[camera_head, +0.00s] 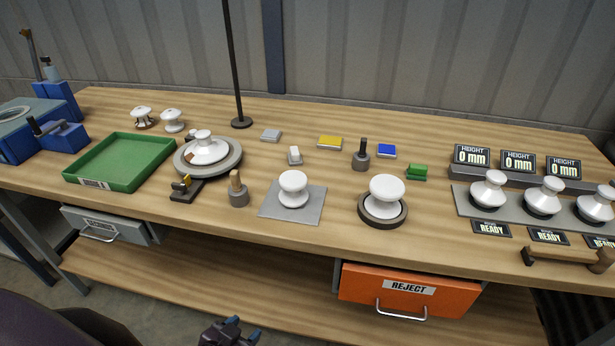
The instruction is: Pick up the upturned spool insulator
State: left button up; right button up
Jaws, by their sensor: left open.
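I cannot tell for sure which of the two is the upturned one. My left gripper (243,328) shows at the bottom edge, in front of and below the tabletop. It is open and empty, well apart from both insulators. My right gripper is not in view.
A green tray (122,184), a round turntable with a white insulator (206,149), and a wooden-handled tool (237,190) stand left. Several insulators (488,190) line a grey plate at right. An orange REJECT drawer (350,283) hangs under the front edge.

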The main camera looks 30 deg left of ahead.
aim_at(293, 183)
jog(key=j+u, duration=0.25)
jog(key=j, duration=0.2)
jog(key=i+j+u, duration=0.2)
jog(key=j, duration=0.2)
jog(key=j+u, duration=0.25)
jog(key=j, duration=0.2)
jog(key=i+j+u, duration=0.2)
jog(key=j, duration=0.2)
jog(key=k, duration=0.1)
